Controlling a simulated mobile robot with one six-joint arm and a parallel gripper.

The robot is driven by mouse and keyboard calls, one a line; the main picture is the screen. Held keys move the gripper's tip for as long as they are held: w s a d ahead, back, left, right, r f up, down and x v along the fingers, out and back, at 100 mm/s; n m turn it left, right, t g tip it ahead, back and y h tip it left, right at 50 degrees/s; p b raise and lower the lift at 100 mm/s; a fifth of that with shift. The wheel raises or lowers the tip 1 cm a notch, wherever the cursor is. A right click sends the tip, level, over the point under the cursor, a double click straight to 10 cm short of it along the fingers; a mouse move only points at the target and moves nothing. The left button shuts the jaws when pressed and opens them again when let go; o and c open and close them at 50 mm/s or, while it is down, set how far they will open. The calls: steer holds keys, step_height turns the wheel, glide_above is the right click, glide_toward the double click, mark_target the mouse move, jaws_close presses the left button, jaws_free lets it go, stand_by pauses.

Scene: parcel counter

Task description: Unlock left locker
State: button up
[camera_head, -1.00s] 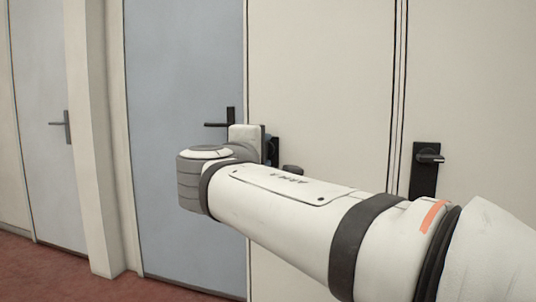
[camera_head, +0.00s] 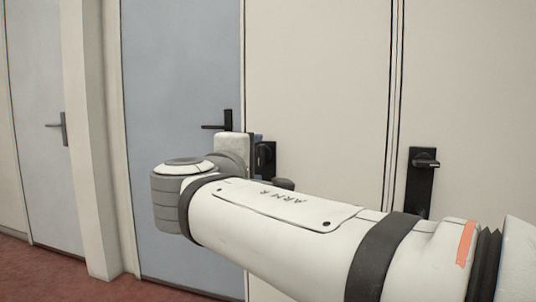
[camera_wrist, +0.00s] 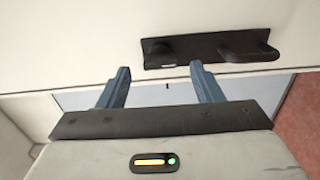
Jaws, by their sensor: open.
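The left locker (camera_head: 318,80) is a shut cream door with a black lock plate (camera_head: 266,160), mostly hidden behind my wrist in the head view. In the wrist view the lock plate (camera_wrist: 205,48) lies across the top, with a round knob (camera_wrist: 163,50) at its left and a lever handle (camera_wrist: 249,47) at its right. My gripper (camera_wrist: 160,68) is open and empty, its two blue fingers spread just below the plate in the picture. The left finger lies left of the plate; the right fingertip is below its middle. I cannot tell whether they touch it.
Another cream door with a black lock plate and handle (camera_head: 421,182) stands at the right. Reddish carpet (camera_head: 60,278) is free at lower left.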

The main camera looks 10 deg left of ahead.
steer(key=s, duration=0.4)
steer(key=shift+a+p, duration=0.15)
steer(key=shift+p, duration=0.15)
steer(key=w+d+f+m+g+h+p, duration=0.1)
steer(key=d+f+m+g+h+p, duration=0.2)
steer(key=d+p, duration=0.6)
steer(key=w+d+m+g+p, duration=0.1)
steer(key=d+m+g+p, duration=0.2)
steer(key=d+g+p, duration=0.6)
steer(key=s+d+m+g+y+p, duration=0.3)
steer(key=s+d+m+p, duration=0.8)
steer(key=p, duration=0.6)
steer(key=s+d+y, duration=0.1)
steer(key=s, duration=0.1)
steer(key=shift+s+r+y, duration=0.25)
steer(key=shift+s+y, duration=0.05)
steer(key=shift+s, duration=0.1)
